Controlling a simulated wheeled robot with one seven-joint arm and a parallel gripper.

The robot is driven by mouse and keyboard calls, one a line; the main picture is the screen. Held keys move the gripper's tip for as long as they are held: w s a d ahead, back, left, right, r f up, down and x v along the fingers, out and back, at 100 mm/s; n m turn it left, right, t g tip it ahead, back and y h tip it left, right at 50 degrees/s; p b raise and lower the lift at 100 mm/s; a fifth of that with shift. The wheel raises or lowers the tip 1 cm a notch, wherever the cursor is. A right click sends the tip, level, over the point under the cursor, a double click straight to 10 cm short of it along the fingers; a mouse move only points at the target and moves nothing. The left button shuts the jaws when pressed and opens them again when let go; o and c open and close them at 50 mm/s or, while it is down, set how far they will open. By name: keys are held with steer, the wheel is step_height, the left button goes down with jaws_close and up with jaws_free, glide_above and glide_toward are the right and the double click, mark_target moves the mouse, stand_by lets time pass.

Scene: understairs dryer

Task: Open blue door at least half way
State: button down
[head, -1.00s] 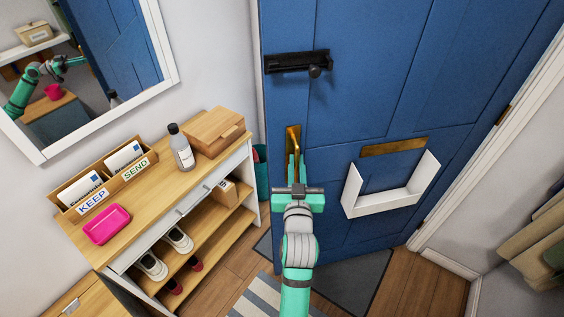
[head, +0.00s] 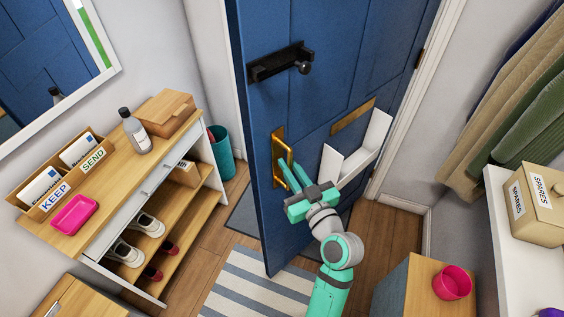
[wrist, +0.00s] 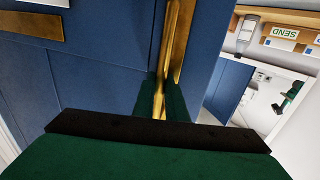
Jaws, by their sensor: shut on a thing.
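The blue door (head: 335,65) stands ajar in the head view. Its free left edge has come away from the frame into the room, and its hinge side is at the right. A brass handle on a brass plate (head: 277,150) sits on the door near that edge. My gripper (head: 288,178) is shut on the handle. In the wrist view the brass handle (wrist: 172,50) runs down between my two green fingertips (wrist: 160,97). A black bolt (head: 281,63) is higher on the door. How wide the gap is cannot be told exactly.
A wooden-topped shoe shelf (head: 110,185) stands left, with a teal bin (head: 221,150) beyond it. A striped rug (head: 250,285) lies below the door. At right are a low cabinet with a pink pot (head: 452,283), a white shelf and hanging coats (head: 525,110).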

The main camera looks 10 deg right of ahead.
steer(key=shift+s+d, duration=0.5)
steer(key=shift+s, duration=0.05)
steer(key=c, duration=1.8)
jaws_free()
steer(key=v, duration=1)
steer(key=shift+s+d, duration=0.15)
steer(key=shift+s, duration=0.2)
